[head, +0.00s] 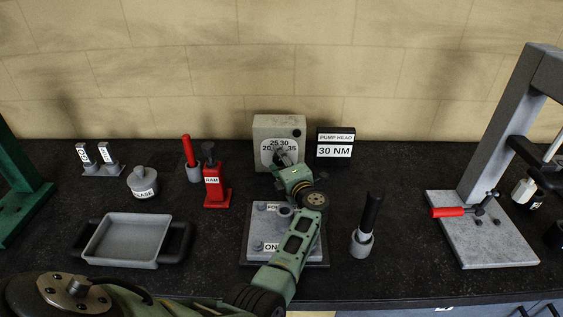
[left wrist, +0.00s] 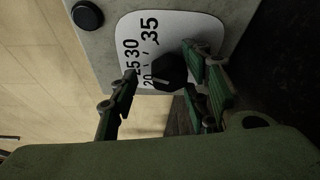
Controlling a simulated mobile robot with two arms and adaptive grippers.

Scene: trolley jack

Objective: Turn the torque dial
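The torque dial box (head: 292,127) is grey and stands at the back, with a white scale reading 20, 25, 30 and 35. Its black knob (left wrist: 171,72) shows in the left wrist view, with a pale mark on the side towards 20. My left gripper (head: 287,158) is in front of the dial and partly hides it in the head view. In the left wrist view its fingers (left wrist: 160,92) are spread, one on each side of the knob. The right-hand finger is close to the knob; I cannot tell if it touches. My right gripper is not in view.
A sign (head: 335,146) beside the box reads PUMP HEAD, 30 NM. A red ram (head: 215,187), a grease pot (head: 142,183) and a grey tray (head: 127,238) stand left. A black-handled tool (head: 368,222) stands right, before a grey press frame (head: 492,135).

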